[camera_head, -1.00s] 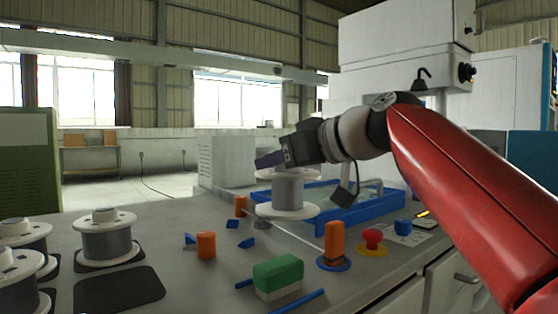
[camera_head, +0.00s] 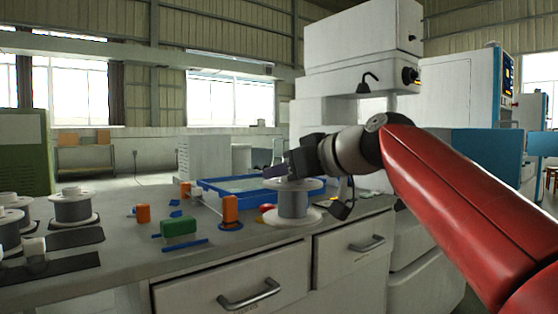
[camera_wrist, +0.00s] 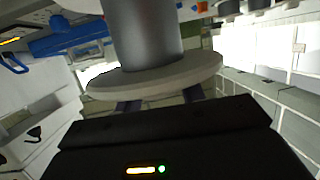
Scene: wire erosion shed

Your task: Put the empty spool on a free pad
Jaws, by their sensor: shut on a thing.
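My gripper (camera_head: 280,172) is shut on the upper flange of a spool (camera_head: 293,204) with pale flanges and a grey core. The spool hangs upright, in front of the bench's right front part. In the wrist view its grey core (camera_wrist: 146,32) and near flange (camera_wrist: 155,82) fill the upper middle, with the fingertips partly hidden behind the flange. A dark pad (camera_head: 78,238) at the left of the bench looks bare. Another dark pad (camera_head: 75,265) nearer the front has a small white-topped object (camera_head: 34,247) on it.
Other spools (camera_head: 72,207) stand at the bench's left. An orange post (camera_head: 230,208), a green-and-white block (camera_head: 178,227), blue bars (camera_head: 185,244) and a blue tray (camera_head: 210,184) lie between. Drawers with handles (camera_head: 250,294) front the bench.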

